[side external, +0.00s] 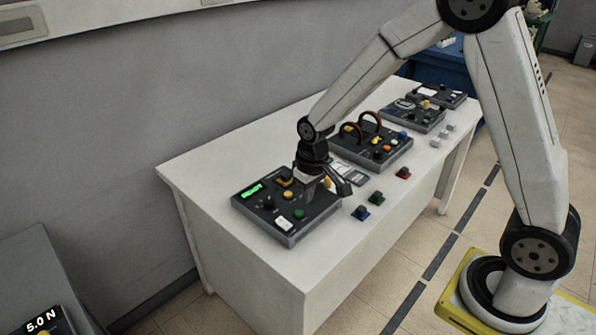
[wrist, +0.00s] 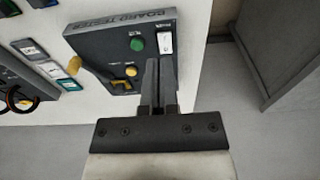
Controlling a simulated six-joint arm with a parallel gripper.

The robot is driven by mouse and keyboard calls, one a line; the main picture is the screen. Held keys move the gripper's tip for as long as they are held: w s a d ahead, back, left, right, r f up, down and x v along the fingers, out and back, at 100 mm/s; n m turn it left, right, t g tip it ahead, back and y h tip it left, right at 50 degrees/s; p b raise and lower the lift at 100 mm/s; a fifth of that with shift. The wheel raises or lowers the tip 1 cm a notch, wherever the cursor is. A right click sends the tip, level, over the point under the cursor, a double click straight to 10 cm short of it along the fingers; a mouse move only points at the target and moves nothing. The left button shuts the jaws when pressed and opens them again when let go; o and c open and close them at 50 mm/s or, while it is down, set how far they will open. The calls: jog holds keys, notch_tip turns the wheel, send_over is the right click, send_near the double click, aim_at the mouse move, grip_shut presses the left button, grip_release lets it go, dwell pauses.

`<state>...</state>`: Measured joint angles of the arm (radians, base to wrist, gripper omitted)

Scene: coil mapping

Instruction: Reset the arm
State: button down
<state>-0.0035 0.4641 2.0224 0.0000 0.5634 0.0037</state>
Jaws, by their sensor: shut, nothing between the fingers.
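My gripper (side external: 312,190) is shut and empty, low over the right part of the dark board tester panel (side external: 296,236). In the wrist view its two fingers (wrist: 159,68) lie together, pointing at the panel near a white switch (wrist: 165,43). I cannot tell whether the fingertips touch the panel. The panel has a green lit READY display (side external: 252,190), a green button (side external: 299,214) and a yellow button (side external: 288,195). The green button also shows in the wrist view (wrist: 137,44). My arm reaches down from the right.
More dark panels stand farther along the white table (side external: 205,158), one with red-brown cable loops (side external: 371,120). Small blue (side external: 361,212), green (side external: 376,197) and red (side external: 403,173) blocks lie along the front edge. A grey wall is behind. A "5.0 N" display (side external: 41,318) is at lower left.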

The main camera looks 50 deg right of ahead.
jog(key=s+r+t, duration=0.1)
jog(key=s+r, duration=0.2)
jog(key=s, duration=1)
jog(key=shift+s+r+t, duration=0.15)
jog(key=shift+s+t, duration=0.05)
jog(key=shift+t, duration=0.1)
